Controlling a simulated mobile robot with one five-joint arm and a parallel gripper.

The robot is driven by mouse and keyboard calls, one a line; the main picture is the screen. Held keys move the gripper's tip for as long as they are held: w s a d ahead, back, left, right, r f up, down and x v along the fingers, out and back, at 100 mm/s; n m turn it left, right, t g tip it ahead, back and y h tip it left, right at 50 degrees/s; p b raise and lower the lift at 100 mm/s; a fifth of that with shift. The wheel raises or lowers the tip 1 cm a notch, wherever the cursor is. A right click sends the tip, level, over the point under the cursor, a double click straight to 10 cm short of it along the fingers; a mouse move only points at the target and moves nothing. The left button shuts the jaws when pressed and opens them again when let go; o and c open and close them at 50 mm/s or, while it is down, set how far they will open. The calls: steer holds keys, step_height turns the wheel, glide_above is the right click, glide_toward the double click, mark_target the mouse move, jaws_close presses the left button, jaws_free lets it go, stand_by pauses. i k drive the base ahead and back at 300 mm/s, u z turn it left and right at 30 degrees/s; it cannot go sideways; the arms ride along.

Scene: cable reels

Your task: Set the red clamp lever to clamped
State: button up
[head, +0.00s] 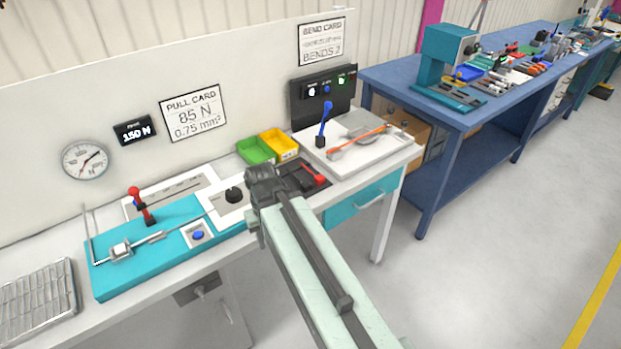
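A red lever (141,204) with a round red knob stands on a dark base at the back edge of the teal fixture (112,277), in the left part of the bench. It leans a little to the left at its top. I cannot read any marking for its position. A metal clamp block (121,250) with a rod sits on the fixture in front of it. My gripper (262,178) is over the bench right of the lever, well apart from it, near a black knob. Its fingers are too small and dark to tell open from shut.
A red-handled item (313,176) lies on a dark mat right of my gripper. Green (255,150) and yellow (279,143) bins stand behind. A blue lever (325,122) stands by the white tray (358,169). A blue button (198,235) and wire rack (38,300) are near the front.

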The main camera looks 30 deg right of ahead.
mark_target(133, 191)
steer(key=u, duration=0.05)
steer(key=k, duration=0.5)
steer(key=u, duration=1.35)
steer(key=k, duration=0.95)
steer(key=u, duration=0.2)
steer(key=i, duration=1)
steer(key=u, duration=0.1)
